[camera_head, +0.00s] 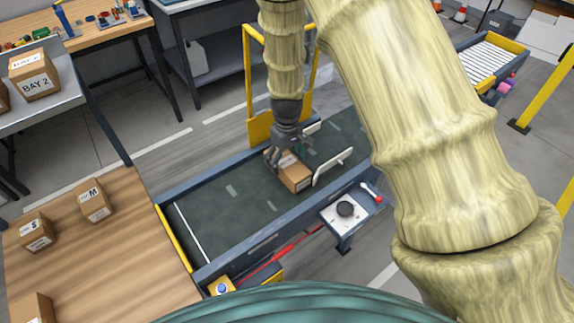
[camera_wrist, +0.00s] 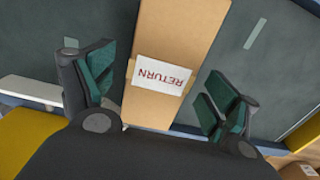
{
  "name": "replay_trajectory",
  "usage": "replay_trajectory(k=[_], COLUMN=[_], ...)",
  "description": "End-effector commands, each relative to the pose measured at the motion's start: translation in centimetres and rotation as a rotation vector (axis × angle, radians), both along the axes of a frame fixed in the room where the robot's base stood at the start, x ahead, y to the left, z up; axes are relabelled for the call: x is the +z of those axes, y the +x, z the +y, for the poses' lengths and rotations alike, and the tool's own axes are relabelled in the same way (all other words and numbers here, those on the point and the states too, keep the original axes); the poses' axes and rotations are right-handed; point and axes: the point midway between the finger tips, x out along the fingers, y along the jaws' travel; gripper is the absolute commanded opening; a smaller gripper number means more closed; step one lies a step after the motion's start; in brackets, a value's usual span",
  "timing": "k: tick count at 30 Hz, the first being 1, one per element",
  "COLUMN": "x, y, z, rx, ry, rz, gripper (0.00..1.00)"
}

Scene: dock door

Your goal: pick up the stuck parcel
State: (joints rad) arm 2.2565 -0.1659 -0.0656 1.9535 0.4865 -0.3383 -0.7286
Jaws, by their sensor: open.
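The parcel (camera_head: 294,176) is a brown cardboard box lying on the dark green conveyor belt (camera_head: 215,205) beside a white guide bar (camera_head: 333,166). In the wrist view the parcel (camera_wrist: 180,30) carries a white label (camera_wrist: 160,75) with RETURN in red letters. My gripper (camera_head: 279,161) is over the far left end of the parcel. In the wrist view my gripper (camera_wrist: 157,92) has its jaws apart, one finger on each side of the box. I cannot tell whether the fingers touch it. Part of the parcel's far end is hidden by my gripper.
A yellow frame (camera_head: 262,128) stands at the belt's far side. A panel with a black button (camera_head: 345,208) and a red-knobbed lever (camera_head: 378,198) sit at the near side. A wooden table (camera_head: 120,250) at left holds cartons. The belt left of the parcel is clear.

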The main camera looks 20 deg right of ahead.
Motion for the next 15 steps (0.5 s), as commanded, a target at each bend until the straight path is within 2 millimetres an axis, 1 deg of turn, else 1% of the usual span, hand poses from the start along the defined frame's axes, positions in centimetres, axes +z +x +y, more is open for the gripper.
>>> replay_trajectory(k=[6,15], x=[-1.7,-2.0], y=[-0.1,-0.1], z=[0.0,0.0], rx=[-0.001,-0.001], ry=[0.000,0.000], rz=[0.002,0.000], gripper=[0.88,0.88])
